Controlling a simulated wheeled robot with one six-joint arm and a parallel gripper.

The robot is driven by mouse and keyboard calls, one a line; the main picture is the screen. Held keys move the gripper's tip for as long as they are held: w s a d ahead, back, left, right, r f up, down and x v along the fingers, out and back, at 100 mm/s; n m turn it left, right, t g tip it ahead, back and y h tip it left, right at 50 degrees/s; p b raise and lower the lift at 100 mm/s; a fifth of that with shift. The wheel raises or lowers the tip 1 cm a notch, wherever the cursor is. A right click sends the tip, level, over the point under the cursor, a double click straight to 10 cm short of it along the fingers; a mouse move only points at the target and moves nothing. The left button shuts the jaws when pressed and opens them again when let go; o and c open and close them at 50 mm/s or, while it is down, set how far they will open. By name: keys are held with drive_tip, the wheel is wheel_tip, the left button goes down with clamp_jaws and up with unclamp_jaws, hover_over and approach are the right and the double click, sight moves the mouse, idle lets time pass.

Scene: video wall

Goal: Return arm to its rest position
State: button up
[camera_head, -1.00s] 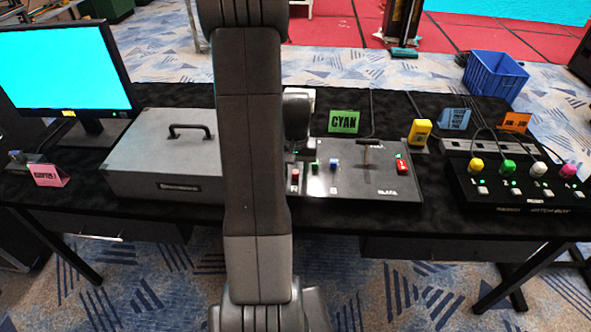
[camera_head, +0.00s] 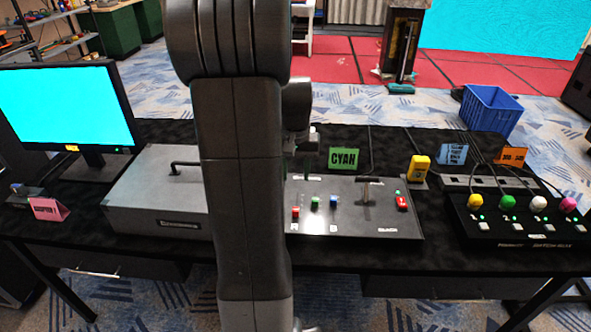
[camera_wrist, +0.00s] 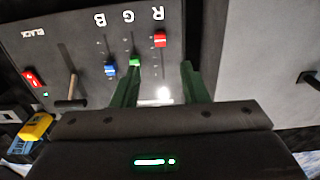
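My arm (camera_head: 245,170) stands upright across the middle of the head view and hides part of the table. My gripper's two green fingers show in the wrist view (camera_wrist: 160,75), apart with a gap and nothing between them. They hang over the grey control panel (camera_wrist: 60,25), by its R, G and B sliders. The red slider (camera_wrist: 160,41), green slider (camera_wrist: 135,62) and blue slider (camera_wrist: 110,69) show there. The fingertips overlap the green slider's area in the picture; contact cannot be told. In the head view the fingers are mostly hidden behind my arm.
A grey case (camera_head: 150,195) and a cyan monitor (camera_head: 65,110) stand left of my arm. The panel's T-handle lever (camera_head: 366,190), a green CYAN card (camera_head: 343,158), a yellow device (camera_head: 418,167) and a switch box (camera_head: 520,220) are to the right. A blue crate (camera_head: 490,110) lies beyond.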

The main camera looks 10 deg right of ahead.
sight(296, 208)
idle(0.3)
drive_tip(key=f, duration=1.3)
drive_tip(key=shift+w+d+f, duration=0.1)
drive_tip(key=shift+w+f, duration=0.25)
drive_tip(key=shift+w, duration=0.05)
drive_tip(key=shift+w+d, duration=0.2)
drive_tip(key=shift+w, duration=0.5)
